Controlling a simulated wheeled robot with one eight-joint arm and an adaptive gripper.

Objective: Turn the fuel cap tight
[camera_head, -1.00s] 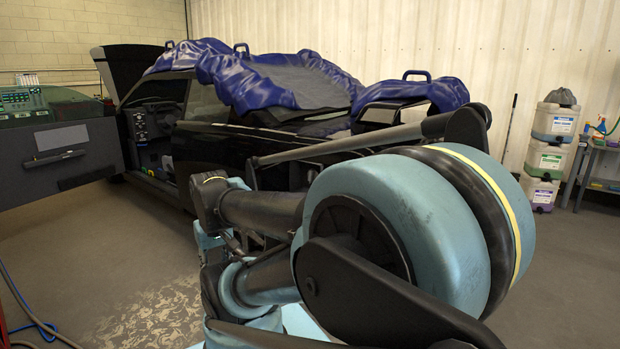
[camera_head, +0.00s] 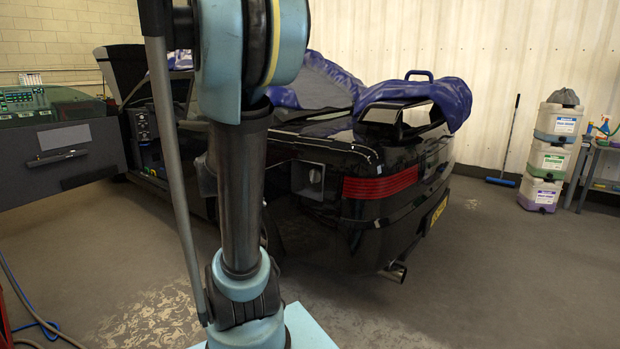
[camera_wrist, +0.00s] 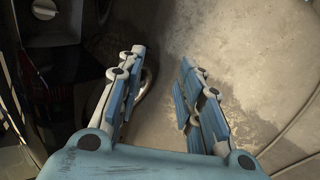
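The fuel cap (camera_head: 315,175) sits in a light grey square recess in the rear side of the black car (camera_head: 385,225), left of the red tail light. In the head view my gripper is not visible. How tight the cap is cannot be told.
A blue cover (camera_head: 440,95) lies bunched over the car's top. Stacked jugs (camera_head: 550,155) and a blue-headed squeegee (camera_head: 502,181) are at the right. The floor behind the car is clear.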

